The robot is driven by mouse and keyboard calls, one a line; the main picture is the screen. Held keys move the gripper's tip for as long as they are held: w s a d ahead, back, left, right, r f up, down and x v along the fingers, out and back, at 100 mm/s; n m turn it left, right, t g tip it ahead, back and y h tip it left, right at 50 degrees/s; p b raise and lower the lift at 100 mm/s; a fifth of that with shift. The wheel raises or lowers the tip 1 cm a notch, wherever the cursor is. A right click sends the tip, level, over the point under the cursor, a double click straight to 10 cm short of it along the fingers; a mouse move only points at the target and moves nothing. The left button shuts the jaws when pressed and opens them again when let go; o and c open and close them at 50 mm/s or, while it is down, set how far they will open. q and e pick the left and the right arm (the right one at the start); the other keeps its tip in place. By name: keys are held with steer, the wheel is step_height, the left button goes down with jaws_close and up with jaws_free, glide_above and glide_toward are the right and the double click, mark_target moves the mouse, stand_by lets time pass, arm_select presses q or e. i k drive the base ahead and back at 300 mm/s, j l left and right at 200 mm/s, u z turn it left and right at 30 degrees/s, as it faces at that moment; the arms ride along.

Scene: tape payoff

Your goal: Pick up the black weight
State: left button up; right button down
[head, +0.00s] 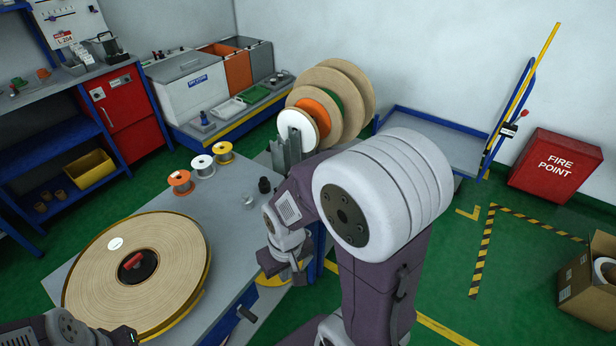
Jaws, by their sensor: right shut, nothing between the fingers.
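A small black cylinder (264,185), which looks like the black weight, stands on the grey table (225,237) near its far right edge. My right gripper (284,272) is at the table's right edge, nearer to me than the black weight and apart from it. It points down and is shut on nothing. Part of my left arm shows at the bottom left corner, by the near edge of the large tape reel; whether its fingers are open or shut does not show.
A large tan tape reel (82,276) with a red-handled hub covers the table's left part. Small spools in orange (180,183), white (202,166) and yellow (223,152) stand behind. A small grey piece (249,201) lies near the weight. Large upright reels (346,95) stand beyond the table.

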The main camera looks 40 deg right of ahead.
mark_target(264, 186)
steer(key=z, duration=0.8)
steer(key=i+l+u, duration=0.15)
steer(key=u, duration=0.25)
steer(key=i+l+u, duration=0.2)
steer(key=u, duration=0.25)
steer(key=i+l+u, duration=0.1)
steer(key=l+u, duration=0.3)
steer(key=i+l+u, duration=0.1)
steer(key=l+u, duration=0.15)
steer(key=u, duration=0.2)
